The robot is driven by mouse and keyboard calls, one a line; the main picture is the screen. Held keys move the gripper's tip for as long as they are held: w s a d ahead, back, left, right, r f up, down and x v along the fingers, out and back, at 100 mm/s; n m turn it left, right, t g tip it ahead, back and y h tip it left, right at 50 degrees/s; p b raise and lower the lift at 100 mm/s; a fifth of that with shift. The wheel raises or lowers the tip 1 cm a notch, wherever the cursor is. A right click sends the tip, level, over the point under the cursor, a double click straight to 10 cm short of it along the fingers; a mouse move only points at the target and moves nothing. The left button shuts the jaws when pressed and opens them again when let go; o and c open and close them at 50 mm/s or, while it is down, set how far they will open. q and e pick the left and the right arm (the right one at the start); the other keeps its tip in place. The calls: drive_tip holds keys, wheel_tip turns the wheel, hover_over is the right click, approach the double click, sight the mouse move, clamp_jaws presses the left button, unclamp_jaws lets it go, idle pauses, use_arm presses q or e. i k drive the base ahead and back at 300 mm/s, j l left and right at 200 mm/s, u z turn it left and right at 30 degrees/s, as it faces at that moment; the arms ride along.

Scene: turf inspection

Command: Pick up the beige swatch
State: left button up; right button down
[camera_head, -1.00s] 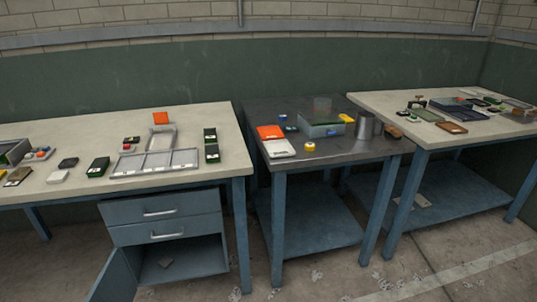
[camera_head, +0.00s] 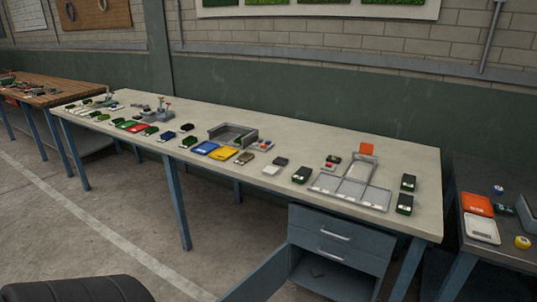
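Several small swatch-like blocks lie on the long pale-topped table (camera_head: 300,140). A tan-brown block (camera_head: 244,158) lies near its front edge, right of a yellow one (camera_head: 223,153). A pale off-white block (camera_head: 271,170) lies just right of it, in front of a dark grey block (camera_head: 281,161). Which of these is the beige swatch I cannot tell at this size. Neither of my grippers is in view.
A grey tray with compartments (camera_head: 350,190) and a dark green block (camera_head: 301,175) lie to the right. A grey open box (camera_head: 232,136) stands behind the coloured blocks. Below, a cabinet door (camera_head: 258,277) hangs open into the floor space. A dark metal table (camera_head: 495,185) stands at right.

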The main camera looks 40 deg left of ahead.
sight(243, 159)
drive_tip(key=u, duration=1.55)
